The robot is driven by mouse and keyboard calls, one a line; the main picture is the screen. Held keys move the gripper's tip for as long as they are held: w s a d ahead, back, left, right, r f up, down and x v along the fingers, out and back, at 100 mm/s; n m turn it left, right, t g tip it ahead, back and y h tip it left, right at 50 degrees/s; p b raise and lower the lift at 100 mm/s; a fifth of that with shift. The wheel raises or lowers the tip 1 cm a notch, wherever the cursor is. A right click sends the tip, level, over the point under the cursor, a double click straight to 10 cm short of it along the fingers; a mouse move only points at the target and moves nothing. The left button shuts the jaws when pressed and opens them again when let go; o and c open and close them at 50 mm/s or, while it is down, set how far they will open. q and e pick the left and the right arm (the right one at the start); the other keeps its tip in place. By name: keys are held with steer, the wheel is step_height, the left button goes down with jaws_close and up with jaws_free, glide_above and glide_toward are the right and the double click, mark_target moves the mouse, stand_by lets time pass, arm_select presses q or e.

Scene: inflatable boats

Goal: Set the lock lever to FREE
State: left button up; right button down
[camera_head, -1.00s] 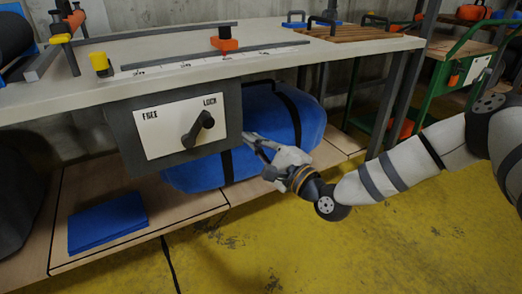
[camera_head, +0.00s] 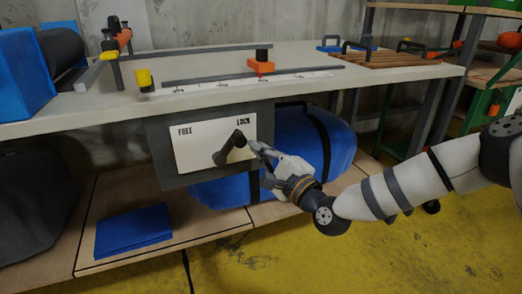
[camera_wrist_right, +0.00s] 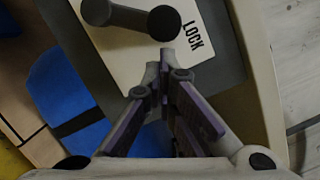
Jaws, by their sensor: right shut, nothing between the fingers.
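The lock lever (camera_head: 229,147) is a dark grey handle on a white plate (camera_head: 196,158) marked FREE at left and LOCK at right. It slants up toward the LOCK side. My right gripper (camera_head: 256,149) is shut and empty, just right of the lever at the plate's right edge. In the right wrist view the gripper (camera_wrist_right: 162,68) has its fingertips together just below the lever's round knob (camera_wrist_right: 164,23), close to it; whether they touch I cannot tell. My left gripper does not show.
The plate sits on a grey box under a pale workbench (camera_head: 215,99). A blue bundle (camera_head: 325,150) with black straps lies behind the box on a wooden shelf. A folded blue sheet (camera_head: 133,231) lies at lower left. The yellow floor in front is clear.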

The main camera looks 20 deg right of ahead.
mark_target(238, 130)
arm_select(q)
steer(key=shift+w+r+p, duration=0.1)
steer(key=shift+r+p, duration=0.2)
arm_select(e)
steer(key=shift+a+r+n, duration=0.1)
steer(key=shift+r+n, duration=0.2)
steer(key=shift+r, duration=0.05)
